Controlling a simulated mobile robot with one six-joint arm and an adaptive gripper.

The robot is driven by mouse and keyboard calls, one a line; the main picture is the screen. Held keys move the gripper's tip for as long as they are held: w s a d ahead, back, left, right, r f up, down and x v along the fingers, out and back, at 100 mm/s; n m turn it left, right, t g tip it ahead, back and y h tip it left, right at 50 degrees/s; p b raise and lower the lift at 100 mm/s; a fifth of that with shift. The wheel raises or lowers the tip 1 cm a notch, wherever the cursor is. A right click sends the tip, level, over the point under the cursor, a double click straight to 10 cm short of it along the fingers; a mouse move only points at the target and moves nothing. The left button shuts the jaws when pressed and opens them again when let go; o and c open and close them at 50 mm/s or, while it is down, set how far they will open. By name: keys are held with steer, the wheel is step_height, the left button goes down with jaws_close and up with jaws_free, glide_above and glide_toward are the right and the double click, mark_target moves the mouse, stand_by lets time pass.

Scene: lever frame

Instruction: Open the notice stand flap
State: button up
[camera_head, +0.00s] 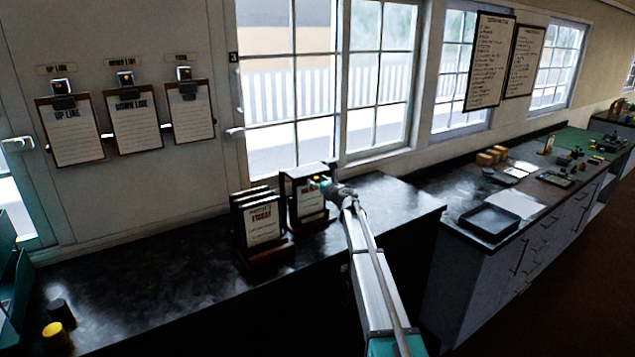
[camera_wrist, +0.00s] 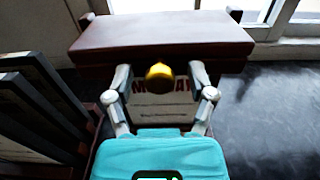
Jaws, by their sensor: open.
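The notice stand (camera_head: 309,203) is a dark frame with a white card, on the black counter by the window. In the wrist view its dark red-brown panel (camera_wrist: 160,32) lies across the top, with a printed card (camera_wrist: 163,113) below it, partly hidden. I cannot tell how far the flap is open. A round gold knob (camera_wrist: 160,76) shows at the panel's lower edge. My gripper (camera_wrist: 160,88) is open, with one finger on each side of the knob and gaps visible. In the head view my gripper (camera_head: 328,188) is at the front right of the stand.
A rack of dark-framed cards (camera_head: 262,218) stands close on the left. The window (camera_head: 325,80) is behind. The counter right of the stand (camera_head: 395,195) is clear. A black tray (camera_head: 490,222) lies on the far-right counter.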

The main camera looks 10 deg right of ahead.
steer(key=shift+c, duration=0.2)
jaws_close()
steer(key=shift+d+r, duration=0.1)
steer(key=shift+d, duration=0.05)
